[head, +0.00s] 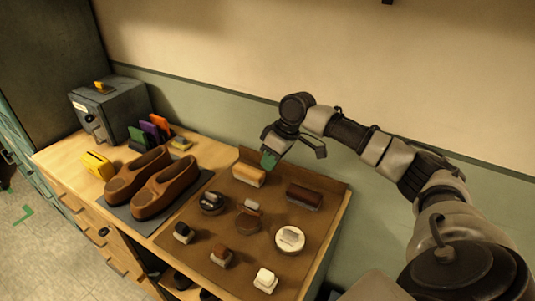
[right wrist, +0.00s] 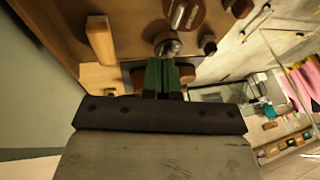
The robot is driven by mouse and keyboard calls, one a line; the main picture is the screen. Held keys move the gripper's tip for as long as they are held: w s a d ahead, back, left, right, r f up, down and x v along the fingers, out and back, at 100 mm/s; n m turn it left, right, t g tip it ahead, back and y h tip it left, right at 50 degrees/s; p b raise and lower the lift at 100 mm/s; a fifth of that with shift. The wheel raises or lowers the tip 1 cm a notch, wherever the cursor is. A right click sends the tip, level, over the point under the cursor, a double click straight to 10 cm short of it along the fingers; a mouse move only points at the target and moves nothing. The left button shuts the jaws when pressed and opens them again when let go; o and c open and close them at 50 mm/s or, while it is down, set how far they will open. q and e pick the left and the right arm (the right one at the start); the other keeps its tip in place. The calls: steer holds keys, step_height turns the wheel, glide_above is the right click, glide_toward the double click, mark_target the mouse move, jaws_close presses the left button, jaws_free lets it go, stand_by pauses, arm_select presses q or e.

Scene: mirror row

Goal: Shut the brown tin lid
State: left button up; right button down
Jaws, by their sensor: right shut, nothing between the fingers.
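The brown tin (head: 248,223) stands in the middle of the brown tray, between a dark tin (head: 211,203) and a pale-topped tin (head: 290,240). A small brown-and-silver piece (head: 251,205) shows at its back edge; I cannot tell if it is a raised lid. My right gripper (head: 269,160) is shut and empty, with green fingertips, above the back of the tray near a tan brush (head: 248,174). In the right wrist view its fingers (right wrist: 163,76) are together, in front of a round metallic-looking thing (right wrist: 168,45). My left gripper is not in view.
The tray (head: 235,197) also holds a dark brown brush (head: 303,197) and several small brushes at the front. Brown shoes (head: 150,185) stand left on a grey mat. A grey metal box (head: 108,107) and a yellow block (head: 97,165) are farther left. The wall is close behind.

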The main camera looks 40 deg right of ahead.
mark_target(252, 205)
steer(key=s+a+p+x, duration=0.1)
steer(key=p+x, duration=0.1)
steer(key=x, duration=0.7)
steer(key=shift+s+a, duration=0.15)
steer(key=shift+s, duration=0.15)
steer(key=shift+r, duration=0.1)
steer(key=shift+w, duration=0.1)
